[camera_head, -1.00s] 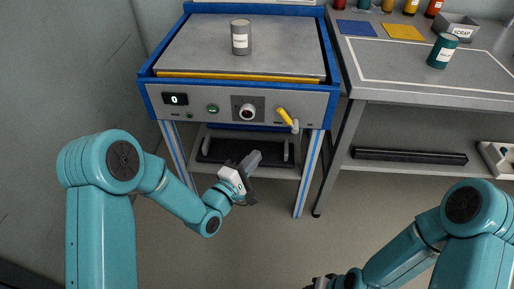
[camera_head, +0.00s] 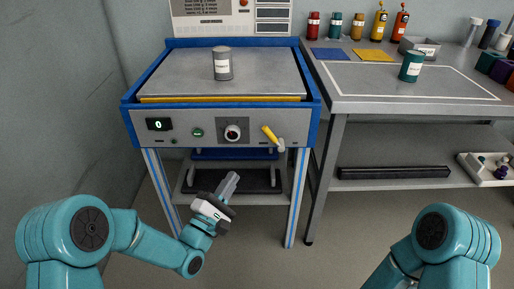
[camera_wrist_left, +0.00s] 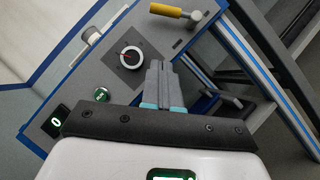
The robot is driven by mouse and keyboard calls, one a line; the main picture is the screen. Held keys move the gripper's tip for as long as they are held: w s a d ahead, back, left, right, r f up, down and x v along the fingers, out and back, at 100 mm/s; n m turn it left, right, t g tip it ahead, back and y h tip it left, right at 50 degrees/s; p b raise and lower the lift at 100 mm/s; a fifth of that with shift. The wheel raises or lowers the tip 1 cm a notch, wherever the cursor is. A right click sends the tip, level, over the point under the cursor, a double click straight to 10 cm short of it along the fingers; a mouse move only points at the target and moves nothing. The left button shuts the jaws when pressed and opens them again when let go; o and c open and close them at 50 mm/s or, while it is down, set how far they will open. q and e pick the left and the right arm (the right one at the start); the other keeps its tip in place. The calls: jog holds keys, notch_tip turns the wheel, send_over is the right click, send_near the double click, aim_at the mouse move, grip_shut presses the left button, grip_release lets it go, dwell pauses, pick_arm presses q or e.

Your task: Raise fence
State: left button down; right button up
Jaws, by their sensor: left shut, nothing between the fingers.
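A blue-framed test stand (camera_head: 222,120) stands at centre left with a grey top plate (camera_head: 180,75). A yellow strip (camera_head: 220,98) runs along the plate's front edge; I cannot tell for sure whether it is the fence. A yellow-handled lever (camera_head: 269,133) sits at the right of the front panel, and it also shows in the left wrist view (camera_wrist_left: 172,11). My left gripper (camera_head: 230,182) is shut and empty, below and in front of the panel, apart from the lever. In the wrist view its closed fingertips (camera_wrist_left: 163,66) point toward the panel. My right gripper is out of view.
A labelled grey can (camera_head: 222,64) stands on the plate. The panel has a display reading 0 (camera_head: 158,124), a green button (camera_head: 197,132) and a round knob (camera_head: 233,132). A side bench (camera_head: 420,92) at right holds bottles and a teal can (camera_head: 411,67).

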aim_at(272, 137)
pick_arm(q)
jog(key=x, duration=0.4)
jog(key=s+d+r+b+x, duration=0.1)
jog(key=x, duration=0.3)
jog(key=b+x, duration=0.1)
jog(key=x, duration=0.3)
jog(key=shift+s+d+r, duration=0.2)
jog(key=shift+s+d, duration=0.15)
jog(key=shift+d, duration=0.05)
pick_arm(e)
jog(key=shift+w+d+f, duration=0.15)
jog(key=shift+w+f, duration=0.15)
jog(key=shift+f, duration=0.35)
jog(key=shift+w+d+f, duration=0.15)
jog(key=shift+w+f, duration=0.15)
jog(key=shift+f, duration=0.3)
